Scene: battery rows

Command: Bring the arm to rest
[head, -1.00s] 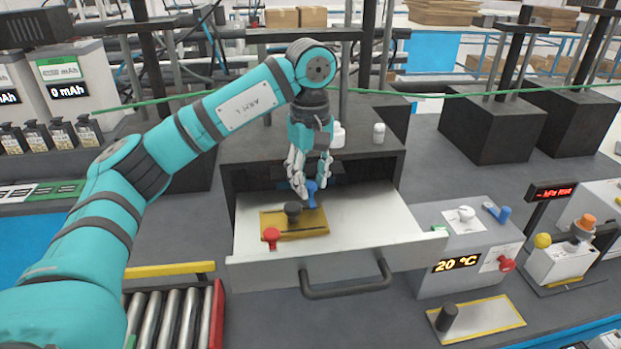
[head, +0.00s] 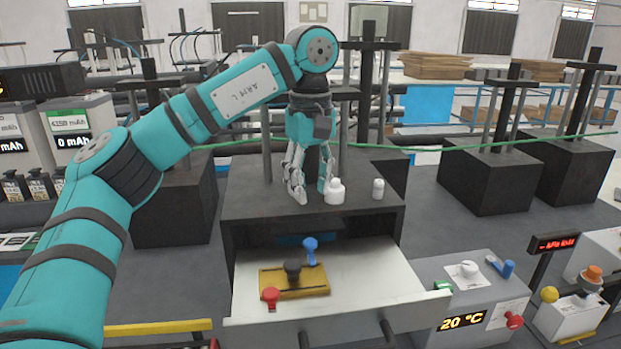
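My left gripper (head: 311,192) points down above the top of the dark cabinet (head: 240,200), left of a white bottle and with its fingers apart. I see nothing between the fingers. My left arm comes in from the left and bends at the elbow above the cabinet. My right gripper is not in the head view. Below, the open drawer (head: 390,285) holds a yellow plate (head: 318,284) with a black knob (head: 292,270), a red knob (head: 271,296) and a blue knob (head: 310,248) at it. The gripper is clear of the drawer.
The white bottle (head: 335,192) stands close to the gripper's right finger, and a smaller white bottle (head: 378,189) stands further right. A grey control box (head: 455,290) with a 20 °C display is right of the drawer. A green line crosses behind the arm.

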